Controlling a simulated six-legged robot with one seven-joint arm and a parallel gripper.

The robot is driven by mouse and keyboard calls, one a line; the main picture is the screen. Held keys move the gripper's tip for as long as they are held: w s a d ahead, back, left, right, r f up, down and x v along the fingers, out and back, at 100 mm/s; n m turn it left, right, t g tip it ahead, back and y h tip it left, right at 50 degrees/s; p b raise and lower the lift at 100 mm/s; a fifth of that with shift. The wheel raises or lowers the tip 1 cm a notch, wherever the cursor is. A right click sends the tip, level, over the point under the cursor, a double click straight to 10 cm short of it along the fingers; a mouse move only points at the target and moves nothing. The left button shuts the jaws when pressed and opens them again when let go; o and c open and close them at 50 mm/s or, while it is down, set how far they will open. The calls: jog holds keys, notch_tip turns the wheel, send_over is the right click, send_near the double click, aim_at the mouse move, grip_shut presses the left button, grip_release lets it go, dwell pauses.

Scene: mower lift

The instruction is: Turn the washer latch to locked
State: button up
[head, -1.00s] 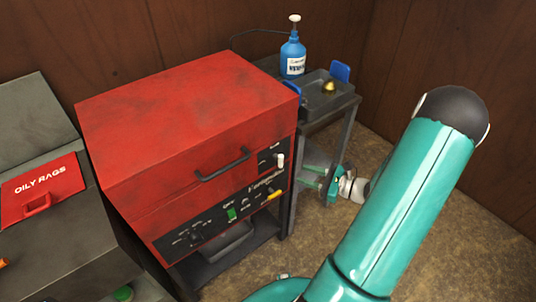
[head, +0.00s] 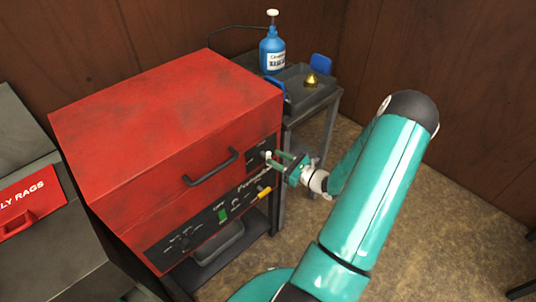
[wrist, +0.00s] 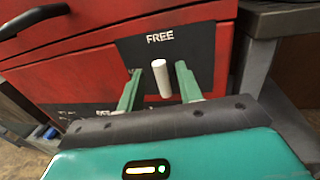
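The red washer (head: 160,130) stands at the left of the head view, with a black control panel on its front. The washer latch, a white stub handle (wrist: 161,78), sticks out of a dark plate below the word FREE in the wrist view. It also shows small and pale in the head view (head: 268,155). My gripper (wrist: 158,85) is open, with one green finger on each side of the latch. The fingers look apart from the handle. In the head view my gripper (head: 280,160) is at the panel's right end.
A black lid handle (head: 211,167) juts out above the panel. A yellow-orange lever (head: 264,193) and a green switch (head: 222,213) are lower on the panel. A grey cart (head: 330,100) with a blue pump bottle (head: 272,52) stands close behind on the right.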

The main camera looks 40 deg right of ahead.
aim_at(269, 154)
jog(key=shift+x, duration=1.95)
grip_shut()
